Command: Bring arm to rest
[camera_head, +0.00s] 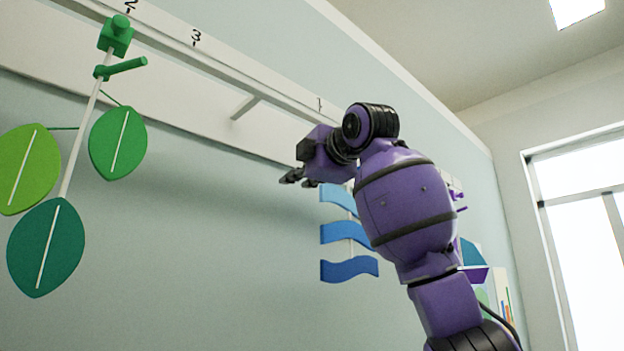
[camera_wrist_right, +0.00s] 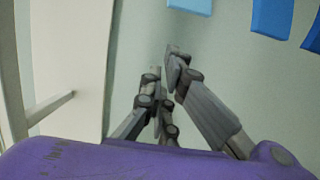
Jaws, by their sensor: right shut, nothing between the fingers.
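My right arm is raised in the head view, purple with dark bands, coming up from the lower right. Its gripper (camera_head: 300,177) points left, in front of the wall just below the white board. In the right wrist view the gripper (camera_wrist_right: 170,65) has its fingers together with nothing between them. Part of the blue wavy hanging piece (camera_head: 348,233) is hidden behind my right arm; it also shows at the top right of the right wrist view (camera_wrist_right: 272,14). My left gripper is not in view.
A white rail (camera_head: 215,60) with numbers runs along the wall. A white peg (camera_head: 245,107) sticks out left of my right gripper. A green leaf mobile (camera_head: 118,143) hangs at the left. The wall between is bare.

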